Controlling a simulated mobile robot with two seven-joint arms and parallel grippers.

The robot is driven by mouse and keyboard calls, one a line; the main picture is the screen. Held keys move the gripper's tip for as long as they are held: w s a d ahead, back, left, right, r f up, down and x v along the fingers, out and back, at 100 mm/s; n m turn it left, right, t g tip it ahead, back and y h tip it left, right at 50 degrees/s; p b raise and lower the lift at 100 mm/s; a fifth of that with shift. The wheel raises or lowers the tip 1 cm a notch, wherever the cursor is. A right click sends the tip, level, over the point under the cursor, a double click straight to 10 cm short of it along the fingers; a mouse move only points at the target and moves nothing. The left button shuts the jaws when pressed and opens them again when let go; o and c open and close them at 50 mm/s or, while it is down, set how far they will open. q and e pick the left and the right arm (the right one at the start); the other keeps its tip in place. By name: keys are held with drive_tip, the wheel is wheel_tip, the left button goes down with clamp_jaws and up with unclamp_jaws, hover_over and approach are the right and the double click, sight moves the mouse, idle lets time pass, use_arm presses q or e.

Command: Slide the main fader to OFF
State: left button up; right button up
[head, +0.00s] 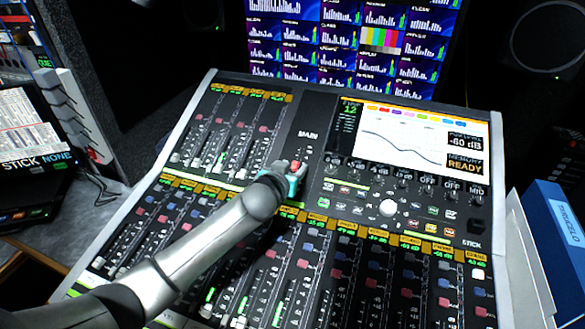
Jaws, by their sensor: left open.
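The mixing console (230,82) fills the middle of the head view. The MAIN label (308,132) is printed on its dark centre panel, left of the built-in screen. Below the label, a small red piece (294,165), seemingly the main fader's cap, shows at my left gripper's tip. My left gripper (296,173), teal at its end, is open and right at this cap; I cannot tell whether it touches it. The gripper and arm hide the lower part of the main fader's track. My right gripper is out of view.
Several small faders (220,145) stand in a bank left of the main strip, and more rows lie below my arm. The console screen (405,135) reads -60 dB and READY. A blue box (555,240) stands at the right, a monitor wall (350,45) behind.

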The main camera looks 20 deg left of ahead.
use_arm(q)
drive_tip(key=shift+c, duration=0.2)
clamp_jaws()
drive_tip(key=shift+s, duration=0.1)
idle(1.0)
